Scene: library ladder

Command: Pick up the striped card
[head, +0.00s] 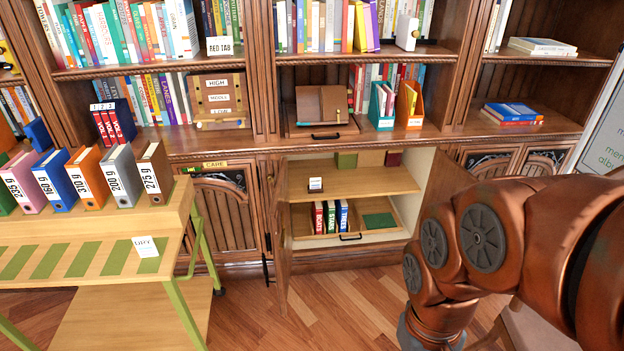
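I cannot make out a card with clear stripes in the head view. A small white card marked COPY (148,246) rests at the front edge of the wooden cart, over its green slots. Another small white card (315,184) stands on the upper shelf inside the open cabinet (365,182); its face is too small to read. A RED TAB card (219,46) stands on a bookshelf above. My arm fills the right side and bends down toward the bottom edge. My gripper is not visible in this view.
The cart (100,262) with several numbered binders stands at the left. The cabinet's left door (281,243) stands open toward me. A pulled-out tray with red, green and blue books (331,217) sits in the cabinet. Wooden floor (335,310) is clear between cart and arm.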

